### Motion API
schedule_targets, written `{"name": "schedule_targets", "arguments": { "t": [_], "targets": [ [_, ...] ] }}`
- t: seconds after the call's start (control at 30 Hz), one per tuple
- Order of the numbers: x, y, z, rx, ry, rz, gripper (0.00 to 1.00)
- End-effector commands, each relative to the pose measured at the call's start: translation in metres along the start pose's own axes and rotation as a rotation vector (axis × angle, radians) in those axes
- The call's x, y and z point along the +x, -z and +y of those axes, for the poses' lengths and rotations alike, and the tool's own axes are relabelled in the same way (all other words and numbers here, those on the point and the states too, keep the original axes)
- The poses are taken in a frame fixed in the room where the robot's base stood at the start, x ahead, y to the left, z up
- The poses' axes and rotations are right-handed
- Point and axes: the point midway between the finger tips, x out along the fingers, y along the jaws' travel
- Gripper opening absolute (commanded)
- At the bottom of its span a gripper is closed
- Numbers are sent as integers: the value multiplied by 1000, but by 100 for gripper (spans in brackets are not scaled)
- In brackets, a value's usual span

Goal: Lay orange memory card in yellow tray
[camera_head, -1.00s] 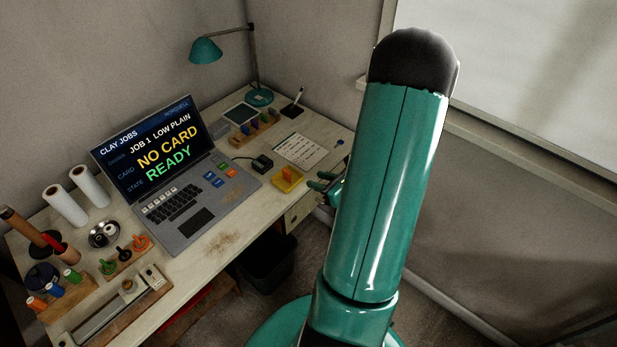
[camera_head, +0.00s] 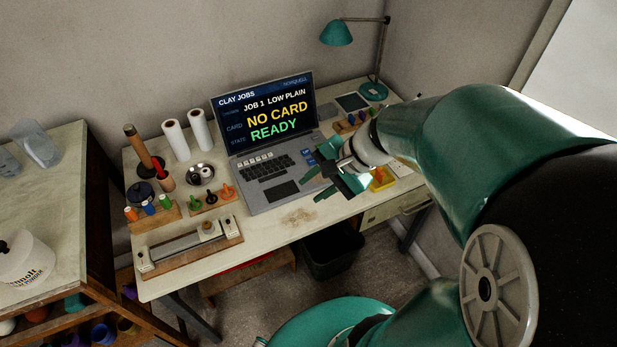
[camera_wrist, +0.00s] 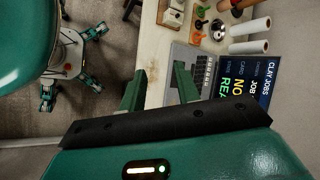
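The yellow tray (camera_head: 389,183) is on the right part of the desk, right of the laptop, partly hidden behind my gripper and wrist. A small orange piece (camera_head: 379,174), seemingly the orange memory card, shows within the tray's outline. I cannot tell whether it lies flat or tilted. My gripper (camera_head: 318,183) is over the laptop's front right area, left of the tray. In the wrist view its two green fingers (camera_wrist: 159,88) stand apart with nothing between them. The tray and card do not show in the wrist view.
The laptop (camera_head: 268,125) reads "NO CARD" and "READY". Paper rolls (camera_head: 187,135), a metal bowl (camera_head: 200,172), coloured tools and a slide rig (camera_head: 190,245) fill the desk's left. A teal lamp (camera_head: 337,33) stands at the back right. The desk's front middle is clear.

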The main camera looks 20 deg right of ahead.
Motion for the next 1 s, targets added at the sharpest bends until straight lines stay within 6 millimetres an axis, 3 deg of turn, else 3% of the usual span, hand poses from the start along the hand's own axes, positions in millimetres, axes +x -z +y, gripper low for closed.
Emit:
{"name": "schedule_targets", "arguments": {
  "t": [0.03,0.2,0.43,0.6,1.0],
  "targets": [
    [-5,-18,-5,-139,-53,30,32],
    [-26,-58,-8,-571,-222,152,32],
    [-63,-89,-18,-1040,-365,349,32],
    [-75,-96,-21,-1163,-401,415,32],
    [-76,-95,-21,-1165,-404,417,32]
  ]
}}
